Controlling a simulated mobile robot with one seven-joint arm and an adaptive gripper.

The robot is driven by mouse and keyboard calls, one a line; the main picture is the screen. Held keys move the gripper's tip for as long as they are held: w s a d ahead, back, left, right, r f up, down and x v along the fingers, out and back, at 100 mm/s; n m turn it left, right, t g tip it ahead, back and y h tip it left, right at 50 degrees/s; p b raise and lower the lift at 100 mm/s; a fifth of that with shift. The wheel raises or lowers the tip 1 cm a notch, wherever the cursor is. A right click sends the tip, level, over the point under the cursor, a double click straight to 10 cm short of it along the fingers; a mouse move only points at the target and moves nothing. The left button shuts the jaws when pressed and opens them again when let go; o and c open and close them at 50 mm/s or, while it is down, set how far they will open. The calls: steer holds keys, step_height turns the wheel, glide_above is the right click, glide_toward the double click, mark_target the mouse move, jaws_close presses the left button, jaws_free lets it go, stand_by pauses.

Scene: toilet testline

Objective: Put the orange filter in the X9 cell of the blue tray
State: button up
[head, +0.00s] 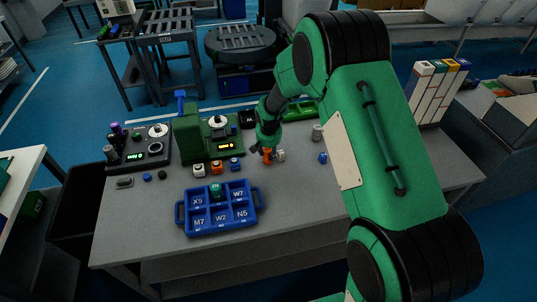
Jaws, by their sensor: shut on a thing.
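The blue tray (219,231) lies near the front edge of the grey table, with its labelled cells facing up. Its X9 cell (198,201) is at the back left and looks empty. A green piece (216,190) stands in the back middle cell. My gripper (267,152) is on the far side of the table, right of and behind the tray, pointing down. It is shut on a small orange filter (267,158), low over the table or touching it; I cannot tell which. The fingers are small and partly hidden by my wrist.
White, orange and blue pieces (217,167) stand in a row behind the tray. A green machine (188,135) and a black device (140,150) stand at the back left. The table right of the tray is clear.

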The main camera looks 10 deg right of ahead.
steer(key=shift+r, duration=0.15)
steer(key=shift+r, duration=0.5)
steer(key=p+v, duration=0.1)
steer(key=v, duration=0.1)
steer(key=shift+s+r, duration=0.1)
steer(key=shift+r, duration=0.2)
steer(key=s+r+p, duration=0.1)
steer(key=s, duration=1.4)
steer(key=shift+s+d+p, duration=0.15)
steer(key=shift+d+p, duration=0.1)
steer(key=shift+p, duration=0.15)
steer(key=shift+r, duration=0.1)
steer(key=s+a+n, duration=0.1)
steer(key=s+a, duration=0.3)
steer(key=a, duration=0.4)
steer(key=s+a+n+b, duration=0.1)
steer(key=s+a, duration=0.3)
steer(key=a, duration=0.4)
steer(key=s+a+r+n+y+b, duration=0.1)
steer(key=s+a, duration=0.3)
steer(key=a, duration=0.5)
steer(key=shift+s+n, duration=0.4)
steer(key=shift+n, duration=0.3)
steer(key=shift+w, duration=0.1)
